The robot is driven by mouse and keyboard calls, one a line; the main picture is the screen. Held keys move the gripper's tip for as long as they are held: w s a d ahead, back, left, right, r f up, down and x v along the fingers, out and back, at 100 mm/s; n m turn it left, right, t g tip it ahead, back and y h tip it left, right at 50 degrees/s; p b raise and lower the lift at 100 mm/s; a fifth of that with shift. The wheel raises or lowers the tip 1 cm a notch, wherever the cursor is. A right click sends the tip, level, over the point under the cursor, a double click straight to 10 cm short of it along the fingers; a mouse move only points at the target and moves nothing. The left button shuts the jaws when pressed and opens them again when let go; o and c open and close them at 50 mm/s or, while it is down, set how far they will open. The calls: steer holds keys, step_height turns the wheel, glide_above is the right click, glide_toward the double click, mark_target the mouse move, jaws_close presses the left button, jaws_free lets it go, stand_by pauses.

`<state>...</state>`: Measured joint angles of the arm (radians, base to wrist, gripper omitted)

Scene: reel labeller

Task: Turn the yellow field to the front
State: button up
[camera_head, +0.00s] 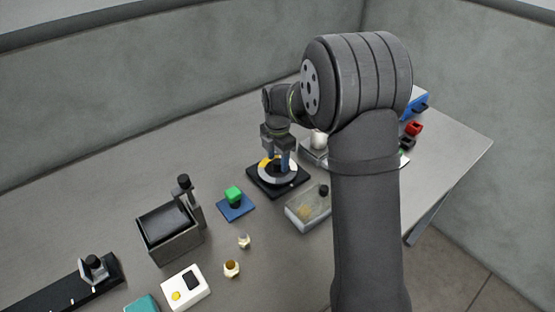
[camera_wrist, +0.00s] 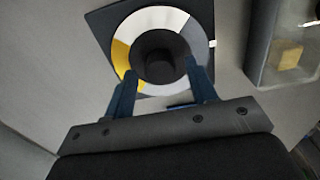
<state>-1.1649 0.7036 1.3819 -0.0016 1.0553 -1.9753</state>
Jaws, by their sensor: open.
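A round dial (camera_head: 265,177) with a ring of coloured fields sits on a black square base (camera_head: 293,188). In the wrist view the ring (camera_wrist: 150,19) has white, grey and yellow parts around a dark central knob (camera_wrist: 160,62). The yellow field (camera_wrist: 121,56) is on the left side of the ring there. A small white mark (camera_wrist: 213,43) is on the base to the right of the ring. My gripper (camera_wrist: 160,82) is open, its two blue fingers over the ring on either side of the knob. I cannot tell whether they touch it.
A clear box (camera_head: 308,208) with a yellowish block stands close on the right. A grey open bin (camera_head: 170,232), small knobs (camera_head: 231,268) and a white switch box (camera_head: 186,287) stand further forward.

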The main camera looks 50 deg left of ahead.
steer(key=shift+f, duration=0.4)
steer(key=c, duration=1)
